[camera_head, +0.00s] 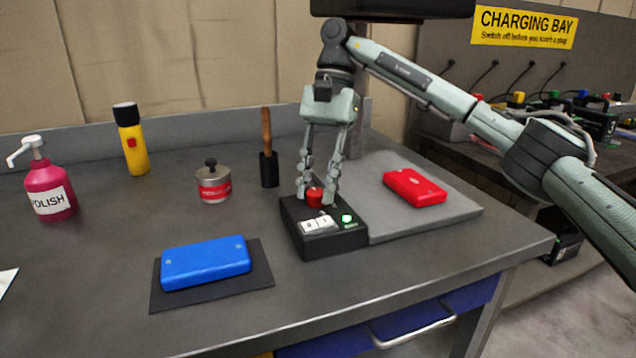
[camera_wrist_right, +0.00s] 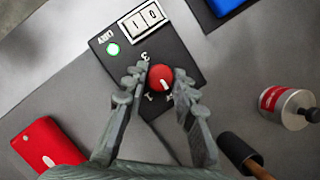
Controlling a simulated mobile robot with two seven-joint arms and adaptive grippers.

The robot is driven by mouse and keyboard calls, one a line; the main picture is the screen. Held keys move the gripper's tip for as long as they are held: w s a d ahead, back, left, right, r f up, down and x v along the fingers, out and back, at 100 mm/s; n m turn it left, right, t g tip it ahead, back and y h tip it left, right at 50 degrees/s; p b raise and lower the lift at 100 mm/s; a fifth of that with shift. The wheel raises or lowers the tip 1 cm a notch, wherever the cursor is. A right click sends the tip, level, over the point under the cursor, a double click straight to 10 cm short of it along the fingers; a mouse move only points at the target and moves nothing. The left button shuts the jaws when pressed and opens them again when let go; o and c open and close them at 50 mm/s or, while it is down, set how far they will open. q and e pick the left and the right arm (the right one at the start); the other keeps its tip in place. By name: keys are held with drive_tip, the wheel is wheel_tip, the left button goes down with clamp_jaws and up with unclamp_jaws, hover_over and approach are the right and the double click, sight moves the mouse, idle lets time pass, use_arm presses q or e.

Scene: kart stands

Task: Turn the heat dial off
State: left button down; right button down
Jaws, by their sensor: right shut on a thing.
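The right wrist view also shows the dial (camera_wrist_right: 160,78) between the fingertips (camera_wrist_right: 160,82). A white mark on the dial points toward the lower right there, near a letter that looks like H. My left gripper is not in view.
A grey plate (camera_head: 400,220) beside the box bears a red block (camera_head: 414,188). A blue block (camera_head: 206,262) lies on a dark mat (camera_head: 165,298) in front. A tin (camera_head: 213,185), wooden-handled tool (camera_head: 267,140), yellow flashlight (camera_head: 132,145) and polish bottle (camera_head: 50,190) stand left.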

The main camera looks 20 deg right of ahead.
idle(0.5)
drive_tip(key=c, duration=1.2)
unclamp_jaws()
